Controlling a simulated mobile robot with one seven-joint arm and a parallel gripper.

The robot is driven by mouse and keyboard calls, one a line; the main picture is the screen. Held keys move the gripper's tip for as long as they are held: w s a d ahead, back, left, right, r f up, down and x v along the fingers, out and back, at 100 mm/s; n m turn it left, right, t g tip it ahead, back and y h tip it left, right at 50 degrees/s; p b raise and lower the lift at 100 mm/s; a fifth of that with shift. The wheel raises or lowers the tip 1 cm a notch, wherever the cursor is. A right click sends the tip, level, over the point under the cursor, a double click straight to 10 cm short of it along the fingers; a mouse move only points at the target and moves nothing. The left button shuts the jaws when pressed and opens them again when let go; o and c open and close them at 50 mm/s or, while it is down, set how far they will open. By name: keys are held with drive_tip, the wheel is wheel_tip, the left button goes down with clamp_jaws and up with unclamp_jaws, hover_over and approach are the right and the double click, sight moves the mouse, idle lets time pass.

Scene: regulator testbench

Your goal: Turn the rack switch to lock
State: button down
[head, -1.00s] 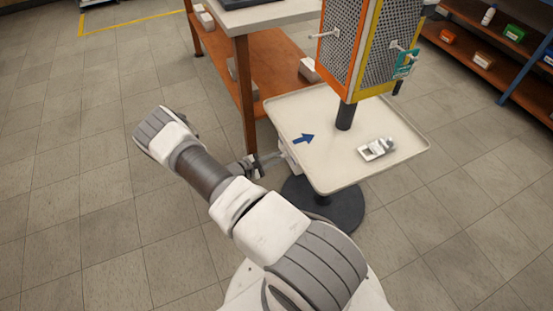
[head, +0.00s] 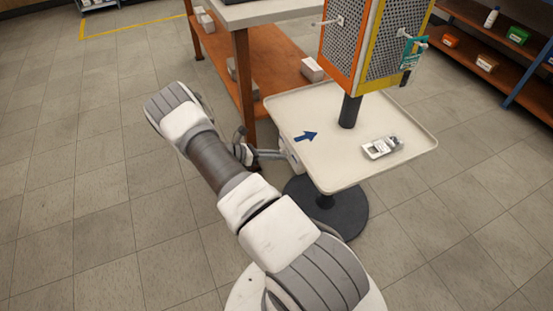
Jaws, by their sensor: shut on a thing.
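The rack switch (head: 291,154) seems to be the small pale box on the left side of the tray stand, just under the tray's edge. A thin grey bar runs leftward from it to my gripper (head: 268,154). My gripper is low beside the tray, partly hidden behind my arm, and is shut on the switch's handle. The fingertips are too small to see clearly, and I cannot read any lock marking or the handle's exact angle.
A wooden bench (head: 245,80) stands behind. Floor at left is clear.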

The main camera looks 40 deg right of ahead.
drive_tip(key=n+g+b, duration=0.1)
drive_tip(key=n, duration=0.1)
drive_tip(key=n+g+b, duration=0.1)
drive_tip(key=n+b, duration=0.1)
drive_tip(key=shift+w+f+g+b, duration=0.2)
drive_tip(key=shift+g+b, duration=0.1)
drive_tip(key=shift+g, duration=0.1)
drive_tip(key=shift+r, duration=0.1)
idle(0.3)
drive_tip(key=c, duration=0.9)
unclamp_jaws()
drive_tip(key=shift+o, duration=0.2)
drive_tip(key=p+v, duration=0.2)
drive_tip(key=v, duration=1.5)
drive_tip(key=shift+a, duration=0.25)
drive_tip(key=shift+w, duration=0.1)
